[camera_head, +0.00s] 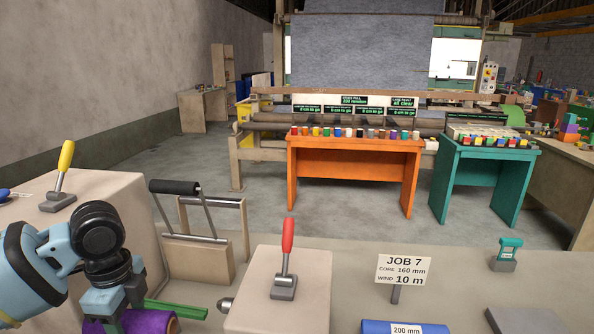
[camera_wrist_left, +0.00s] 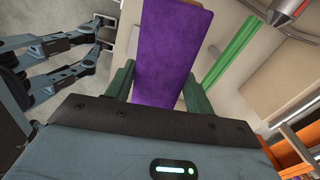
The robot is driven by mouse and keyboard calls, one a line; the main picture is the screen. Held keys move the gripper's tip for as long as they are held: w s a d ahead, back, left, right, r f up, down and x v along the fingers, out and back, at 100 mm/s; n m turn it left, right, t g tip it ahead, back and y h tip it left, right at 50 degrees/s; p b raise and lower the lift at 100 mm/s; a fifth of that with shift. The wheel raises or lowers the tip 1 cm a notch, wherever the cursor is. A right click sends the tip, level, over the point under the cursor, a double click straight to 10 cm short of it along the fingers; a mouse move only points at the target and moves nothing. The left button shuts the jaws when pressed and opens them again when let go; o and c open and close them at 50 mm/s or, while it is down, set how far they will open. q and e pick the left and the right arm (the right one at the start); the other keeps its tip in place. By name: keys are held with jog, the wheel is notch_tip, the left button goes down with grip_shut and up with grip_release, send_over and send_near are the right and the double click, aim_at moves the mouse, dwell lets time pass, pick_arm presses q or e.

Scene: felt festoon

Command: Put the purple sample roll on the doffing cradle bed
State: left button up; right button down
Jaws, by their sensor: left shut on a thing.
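The purple sample roll (camera_head: 150,322) is at the bottom left of the head view, cut off by the frame edge. In the left wrist view the purple roll (camera_wrist_left: 172,45) stands between the two green fingers of my left gripper (camera_wrist_left: 160,90), which is shut on it. In the head view my left gripper (camera_head: 104,318) is low in front of the beige blocks, partly cut off. A green bar (camera_head: 176,308) lies just right of the roll; it also shows in the wrist view (camera_wrist_left: 231,57), apart from the roll. I cannot tell whether this bar belongs to the doffing cradle bed.
A beige block with a red lever (camera_head: 287,260) and a metal spindle end (camera_head: 226,304) stand right of the roll. A yellow lever (camera_head: 63,170) is at left. A black-roller frame (camera_head: 175,187) is behind. A JOB 7 sign (camera_head: 403,270) and blue roll (camera_head: 404,327) are further right.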

pick_arm(q)
jog(key=s+d+f+n, duration=0.2)
jog(key=d+n, duration=0.3)
jog(key=n, duration=0.3)
jog(key=s+d+f+n, duration=0.3)
jog(key=d+n, duration=0.2)
jog(key=n, duration=0.4)
jog(key=shift+d+f, duration=0.15)
jog(key=shift+d, duration=0.2)
jog(key=shift+a, duration=0.1)
